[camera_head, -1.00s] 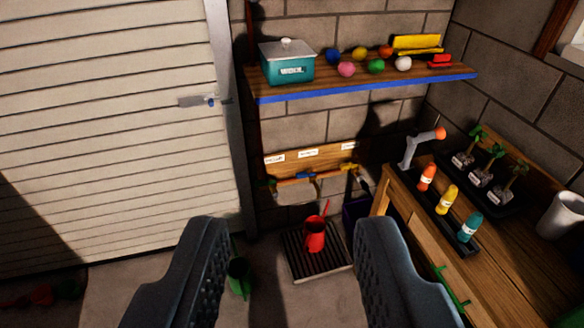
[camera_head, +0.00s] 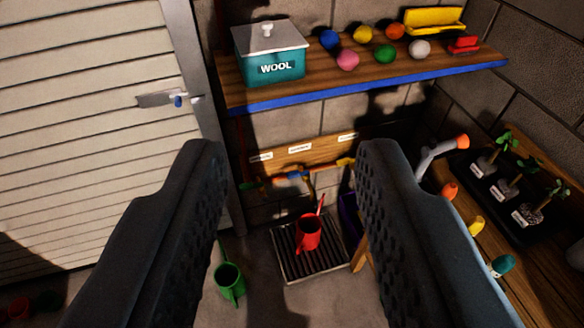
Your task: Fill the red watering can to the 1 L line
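The red watering can (camera_head: 308,234) stands on a dark slatted drain grate (camera_head: 290,262) on the floor by the back wall. Its water level and any 1 L line are too small to make out. My gripper (camera_head: 290,165) is open and empty, with its two dark fingers wide apart. The can shows between the fingers, farther off and lower down. Behind the can, a pipe with colored taps (camera_head: 300,176) runs along a wooden board (camera_head: 298,156) with white labels, too small to read.
A green watering can (camera_head: 229,281) stands on the floor left of the grate. A shelf (camera_head: 370,88) above holds a teal WOOL box (camera_head: 272,58) and colored balls. A bench (camera_head: 520,268) with bottles and seedlings is at right. A slatted door (camera_head: 80,130) is at left.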

